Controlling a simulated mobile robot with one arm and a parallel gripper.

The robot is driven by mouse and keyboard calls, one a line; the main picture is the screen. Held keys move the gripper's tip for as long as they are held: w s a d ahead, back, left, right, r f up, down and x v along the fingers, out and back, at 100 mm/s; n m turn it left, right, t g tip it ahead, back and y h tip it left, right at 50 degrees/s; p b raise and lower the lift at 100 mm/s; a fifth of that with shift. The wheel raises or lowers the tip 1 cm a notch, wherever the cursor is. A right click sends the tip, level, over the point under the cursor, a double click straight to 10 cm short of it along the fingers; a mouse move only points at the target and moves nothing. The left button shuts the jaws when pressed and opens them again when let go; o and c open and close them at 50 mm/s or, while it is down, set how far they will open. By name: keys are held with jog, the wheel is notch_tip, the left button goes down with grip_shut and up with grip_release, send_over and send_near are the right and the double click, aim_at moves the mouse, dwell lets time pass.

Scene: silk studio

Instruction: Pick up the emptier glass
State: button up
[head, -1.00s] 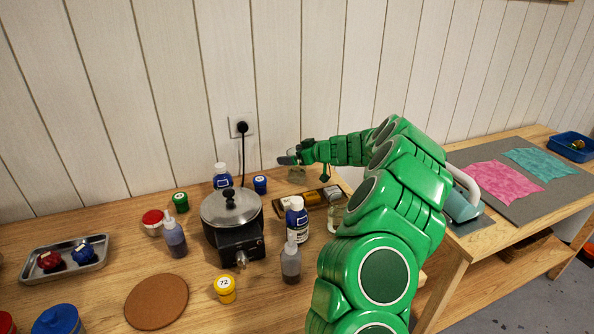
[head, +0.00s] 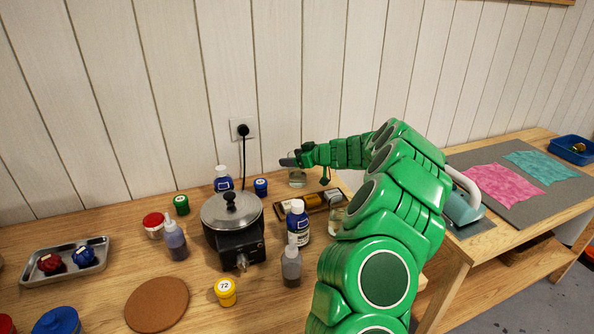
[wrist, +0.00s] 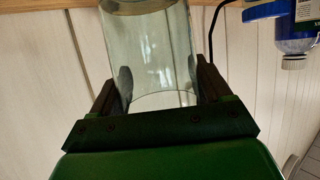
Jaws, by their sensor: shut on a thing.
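A clear glass (wrist: 150,45) stands between the two fingers of my gripper (wrist: 160,85) in the wrist view, with a finger touching each side. My gripper is shut on it near its rim. In the head view this glass (head: 297,179) shows small under my gripper (head: 288,162), near the wall at the back of the table. I see no clear liquid line in it.
A dark tray (head: 283,210) with small items lies just in front of the held glass. A melting pot (head: 232,216) and several bottles and jars crowd the table's middle. A cable (head: 244,160) hangs from the wall socket behind. The wall is close behind my gripper.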

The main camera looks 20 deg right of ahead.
jog(key=shift+r, duration=0.2)
jog(key=s+a+r, duration=0.2)
jog(key=s+r, duration=1)
jog(key=s, duration=0.1)
jog(key=shift+s+a+r, duration=0.2)
jog(key=shift+a+r, duration=0.05)
jog(key=shift+a, duration=0.15)
dwell(1.3)
